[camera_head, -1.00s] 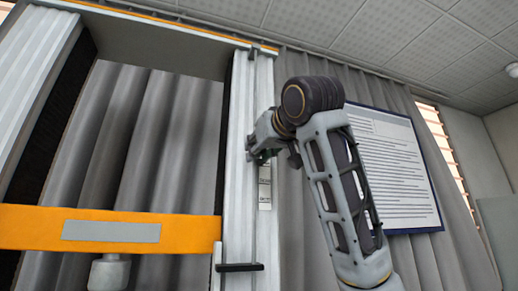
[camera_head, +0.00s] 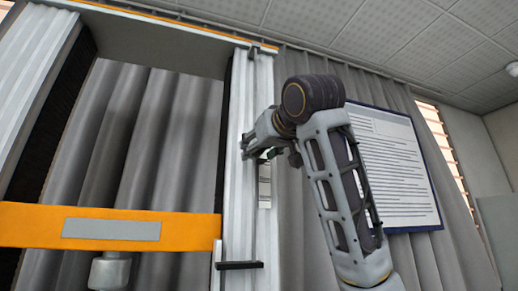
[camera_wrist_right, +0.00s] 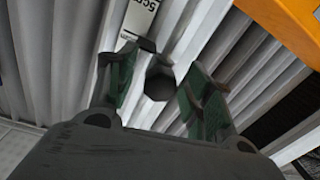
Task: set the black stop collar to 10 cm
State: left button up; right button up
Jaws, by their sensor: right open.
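My right gripper (camera_head: 256,151) is at the pale upright of the tower, beside the thin rod that runs along it. In the right wrist view its two green-padded fingers (camera_wrist_right: 160,92) are apart. A dark, blocky piece, apparently the black stop collar (camera_wrist_right: 159,84), sits between them, with gaps visible on both sides. In the head view the gripper mostly hides this spot. A white scale label (camera_wrist_right: 140,17) reading "5cm" shows at the top of the wrist view. The scale strip (camera_head: 264,186) also shows just below the gripper in the head view. My left gripper is not in view.
An orange crossbeam (camera_head: 30,226) with a grey plate spans the tower to the left, a grey weight (camera_head: 109,272) below it. A black bracket (camera_head: 240,266) crosses the upright lower down. A framed notice (camera_head: 395,170) hangs behind my right arm.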

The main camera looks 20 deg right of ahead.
jog(key=s+d, duration=0.1)
jog(key=s, duration=1.1)
dwell(0.7)
